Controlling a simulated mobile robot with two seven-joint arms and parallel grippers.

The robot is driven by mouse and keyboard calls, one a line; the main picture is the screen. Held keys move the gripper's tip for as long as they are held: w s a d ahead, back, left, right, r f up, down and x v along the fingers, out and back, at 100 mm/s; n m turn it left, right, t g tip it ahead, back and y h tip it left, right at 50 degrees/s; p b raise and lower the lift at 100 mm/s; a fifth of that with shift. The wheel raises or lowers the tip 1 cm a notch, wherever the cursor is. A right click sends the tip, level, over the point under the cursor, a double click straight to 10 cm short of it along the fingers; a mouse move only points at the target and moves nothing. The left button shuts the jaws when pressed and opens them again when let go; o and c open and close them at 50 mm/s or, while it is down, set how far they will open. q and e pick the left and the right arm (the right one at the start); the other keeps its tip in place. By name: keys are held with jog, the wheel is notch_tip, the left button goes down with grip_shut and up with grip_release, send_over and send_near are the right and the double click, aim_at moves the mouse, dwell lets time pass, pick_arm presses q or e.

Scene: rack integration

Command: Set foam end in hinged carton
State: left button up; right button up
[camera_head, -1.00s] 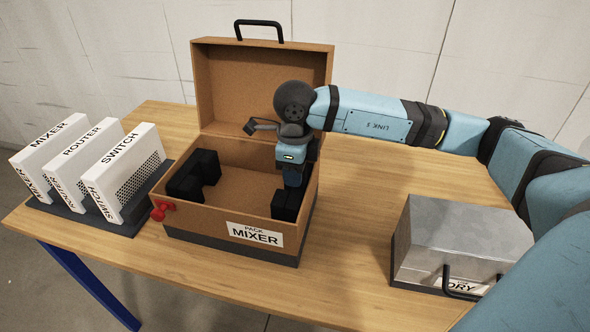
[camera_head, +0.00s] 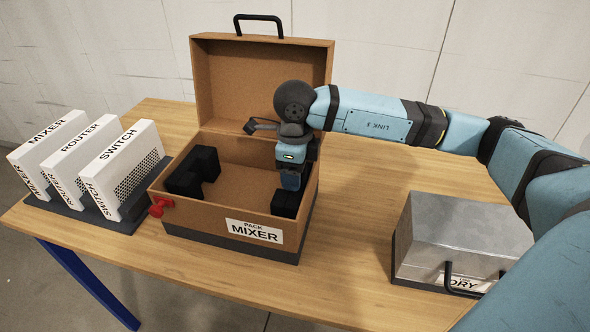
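The hinged carton (camera_head: 195,213) is a brown box labelled "PACK MIXER", with its lid (camera_head: 262,90) standing open at the back. One black foam end (camera_head: 193,172) sits inside at the left. Another black foam end (camera_head: 285,204) sits inside at the right. My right gripper (camera_head: 290,182) points down into the carton's right side, right at the top of the right foam end. Its fingertips are small and dark there, so I cannot tell whether they grip the foam. My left gripper is not in view.
White units labelled MIXER, ROUTER and SWITCH (camera_head: 125,170) stand in a dark rack (camera_head: 120,225) at the left. A red part (camera_head: 161,207) is on the carton's left front corner. A grey metal box (camera_head: 447,240) with a black handle stands at the right. The front table is clear.

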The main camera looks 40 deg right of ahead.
jog(key=shift+r, duration=0.1)
notch_tip(320, 180, up, 14)
jog(key=shift+f, duration=0.2)
dwell(0.4)
jog(key=shift+r, duration=0.1)
dwell(0.3)
